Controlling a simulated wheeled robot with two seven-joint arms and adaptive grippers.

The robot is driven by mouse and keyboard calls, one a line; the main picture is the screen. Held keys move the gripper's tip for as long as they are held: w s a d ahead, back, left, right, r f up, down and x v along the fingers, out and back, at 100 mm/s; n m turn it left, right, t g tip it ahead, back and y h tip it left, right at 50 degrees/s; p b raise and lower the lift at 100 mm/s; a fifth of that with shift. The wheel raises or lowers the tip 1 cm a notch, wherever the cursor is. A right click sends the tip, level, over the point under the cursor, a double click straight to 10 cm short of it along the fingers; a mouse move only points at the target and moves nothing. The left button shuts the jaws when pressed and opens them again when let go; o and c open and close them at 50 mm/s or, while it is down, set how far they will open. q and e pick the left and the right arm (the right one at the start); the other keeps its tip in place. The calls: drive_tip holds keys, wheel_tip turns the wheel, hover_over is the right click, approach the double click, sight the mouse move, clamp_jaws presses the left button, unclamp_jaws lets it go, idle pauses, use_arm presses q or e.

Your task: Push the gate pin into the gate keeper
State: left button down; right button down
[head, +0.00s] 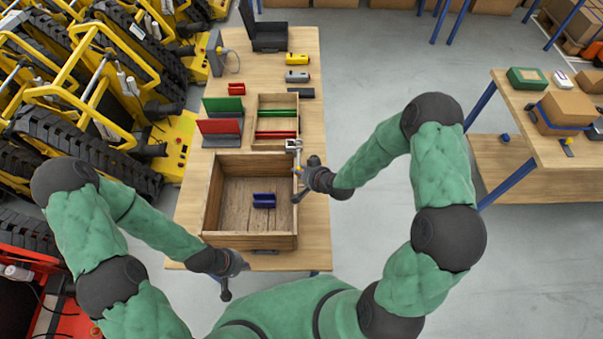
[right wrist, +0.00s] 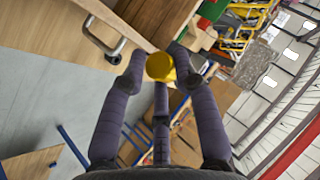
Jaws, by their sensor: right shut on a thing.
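My right gripper (head: 303,180) is at the right wall of the wooden crate, near its far corner. In the right wrist view its fingers (right wrist: 160,75) are closed around a round yellow knob, which I take to be the end of the gate pin (right wrist: 160,67). The pin's shaft is hidden. A small silver metal fitting (head: 293,146), perhaps the gate keeper, sits just beyond the gripper at the crate's corner. Whether the pin touches it cannot be seen. My left gripper (head: 226,291) hangs empty near the table's front edge; its fingers are too small to read.
The wooden crate (head: 205,205) holds a blue block (head: 264,201). A metal handle (right wrist: 105,45) stands out from wood beside the fingers in the wrist view. Beyond are a smaller tray (head: 276,97) with green and red bars and an open dark case (head: 268,36).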

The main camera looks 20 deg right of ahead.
drive_tip(key=w+d+b, duration=0.1)
drive_tip(key=w+b, duration=0.1)
drive_tip(key=w, duration=0.4)
drive_tip(key=shift+w+d, duration=0.2)
drive_tip(key=shift+d, duration=0.2)
idle(2.1)
drive_tip(key=c, duration=0.9)
unclamp_jaws()
drive_tip(key=shift+r, duration=0.15)
drive_tip(key=shift+w+d, duration=0.1)
drive_tip(key=shift+w, duration=0.1)
drive_tip(key=shift+s, duration=0.15)
drive_tip(key=v, duration=1.2)
drive_tip(key=shift+s, duration=0.1)
